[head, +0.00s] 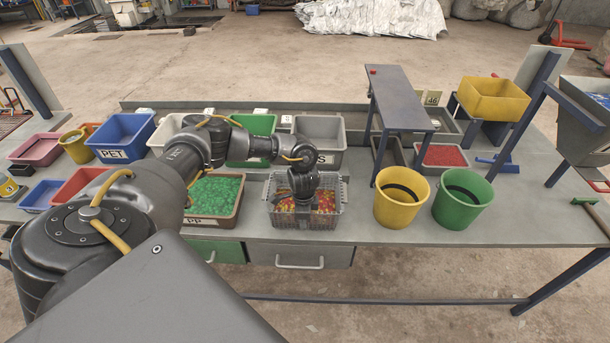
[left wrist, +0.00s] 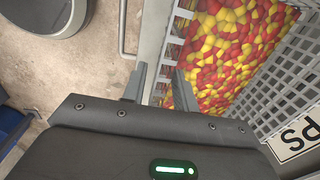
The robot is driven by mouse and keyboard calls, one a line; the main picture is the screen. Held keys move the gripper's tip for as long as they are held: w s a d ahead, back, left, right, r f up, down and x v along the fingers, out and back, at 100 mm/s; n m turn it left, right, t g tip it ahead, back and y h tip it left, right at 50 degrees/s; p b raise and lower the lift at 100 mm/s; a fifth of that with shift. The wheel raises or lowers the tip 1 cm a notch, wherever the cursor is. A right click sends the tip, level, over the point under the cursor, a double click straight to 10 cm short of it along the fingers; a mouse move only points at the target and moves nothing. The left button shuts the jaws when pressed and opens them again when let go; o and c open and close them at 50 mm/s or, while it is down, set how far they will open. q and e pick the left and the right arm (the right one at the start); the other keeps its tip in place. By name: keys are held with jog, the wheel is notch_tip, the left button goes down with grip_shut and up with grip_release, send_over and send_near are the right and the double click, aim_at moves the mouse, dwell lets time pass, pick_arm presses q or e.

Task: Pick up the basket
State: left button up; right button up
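The basket (head: 275,216) is a grey lattice crate filled with red and yellow pieces, standing on the bench in the middle of the head view. It also fills the upper right of the left wrist view (left wrist: 290,95). My left gripper (left wrist: 160,86) is open at the basket's wall, with one finger on the outer side and the other at the lattice side. I cannot tell whether the fingers touch the wall. In the head view my left wrist hangs over the basket and hides its middle and the fingertips. My right gripper is not in view.
A brown tray of green pieces (head: 216,222) stands left of the basket. A yellow bucket (head: 401,208) and a green bucket (head: 461,208) stand to its right. A grey bin (head: 319,127) is behind it.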

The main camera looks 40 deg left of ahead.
pick_arm(q)
grip_shut()
jog(key=shift+w+r, duration=0.1)
jog(key=shift+r, duration=0.05)
